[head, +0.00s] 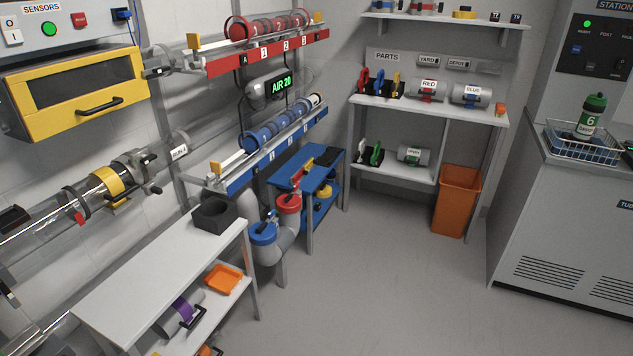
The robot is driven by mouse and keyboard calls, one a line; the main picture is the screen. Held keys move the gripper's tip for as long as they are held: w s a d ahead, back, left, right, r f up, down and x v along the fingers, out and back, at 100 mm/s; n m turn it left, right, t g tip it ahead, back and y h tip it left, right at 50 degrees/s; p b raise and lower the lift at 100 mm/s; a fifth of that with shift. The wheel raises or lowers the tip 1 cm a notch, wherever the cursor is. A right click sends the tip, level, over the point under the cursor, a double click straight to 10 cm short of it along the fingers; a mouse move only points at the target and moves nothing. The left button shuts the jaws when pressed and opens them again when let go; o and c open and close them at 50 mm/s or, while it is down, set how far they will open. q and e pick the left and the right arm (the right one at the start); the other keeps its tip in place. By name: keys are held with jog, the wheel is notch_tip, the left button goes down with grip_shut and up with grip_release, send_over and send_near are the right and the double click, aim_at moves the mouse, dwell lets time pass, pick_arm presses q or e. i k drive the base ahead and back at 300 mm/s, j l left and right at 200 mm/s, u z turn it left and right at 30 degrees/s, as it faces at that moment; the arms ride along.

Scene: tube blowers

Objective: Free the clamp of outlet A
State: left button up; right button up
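I cannot make out for sure which part is the clamp of outlet A. A clear tube run (50,222) on the left wall carries a yellow collar (108,184), a red clip (75,205) and a grey metal clamp with dark knobs (146,168). A small white label (179,152) hangs near its right end; its text is too small to read surely. Two upright pipe ends stand lower down, one with a blue rim (262,234) and one with a red rim (288,204). Neither of my grippers is in view.
A white bench (150,275) with a dark open box (214,215) stands at front left. A blue cart (295,165), parts shelf (430,108), orange bin (457,200) and grey console (570,230) stand farther off. The grey floor (390,285) in the middle is clear.

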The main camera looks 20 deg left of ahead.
aim_at(271, 216)
jog(key=i+u, duration=0.1)
jog(key=i, duration=0.5)
jog(key=i+l, duration=0.15)
jog(key=i, duration=0.45)
jog(key=i+l+u, duration=0.15)
jog(key=i, duration=0.45)
